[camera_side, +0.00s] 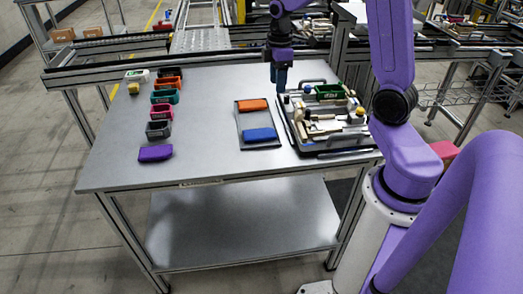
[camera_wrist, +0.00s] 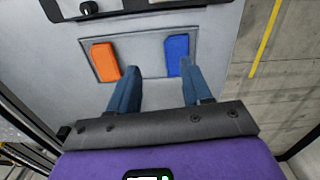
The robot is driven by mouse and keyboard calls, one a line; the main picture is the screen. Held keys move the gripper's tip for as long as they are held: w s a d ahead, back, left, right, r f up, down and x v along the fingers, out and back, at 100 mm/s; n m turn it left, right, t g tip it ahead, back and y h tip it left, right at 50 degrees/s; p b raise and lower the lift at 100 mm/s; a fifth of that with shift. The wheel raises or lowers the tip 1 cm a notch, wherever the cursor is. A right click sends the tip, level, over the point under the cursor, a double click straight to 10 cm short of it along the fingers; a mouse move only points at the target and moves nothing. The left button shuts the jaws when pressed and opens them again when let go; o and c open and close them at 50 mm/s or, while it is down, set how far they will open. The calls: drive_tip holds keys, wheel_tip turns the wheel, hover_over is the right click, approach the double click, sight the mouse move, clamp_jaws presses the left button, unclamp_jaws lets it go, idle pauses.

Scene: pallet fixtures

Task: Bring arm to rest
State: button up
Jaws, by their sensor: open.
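My gripper (camera_side: 279,75) hangs above the far part of the table in the side view, pointing down beside the pallet fixture (camera_side: 318,152). In the wrist view my gripper (camera_wrist: 156,88) shows two blue fingers spread apart with nothing between them. An orange block (camera_side: 253,105) and a blue block (camera_side: 259,135) lie on a grey plate (camera_side: 243,122), apart from the gripper. In the wrist view the orange block (camera_wrist: 104,62) is left of the fingers and the blue block (camera_wrist: 178,54) is near the right finger's tip.
A column of bins, including a green bin (camera_side: 164,97) and a grey bin (camera_side: 159,130), stands at the table's left with a purple block (camera_side: 155,153). The fixture holds a green bin (camera_side: 330,92) and several small parts. The table (camera_side: 213,163) is clear between the bins and plate.

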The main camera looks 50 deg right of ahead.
drive_tip(key=s+a+r+n, duration=0.1)
drive_tip(key=s+a, duration=0.4)
drive_tip(key=a, duration=0.2)
drive_tip(key=s+a+r, duration=0.1)
drive_tip(key=s+a, duration=0.3)
drive_tip(key=a, duration=0.4)
drive_tip(key=s+a+n, duration=0.1)
drive_tip(key=s+a, duration=0.3)
drive_tip(key=s, duration=1.2)
drive_tip(key=shift+n, duration=0.3)
drive_tip(key=shift+a+r, duration=0.1)
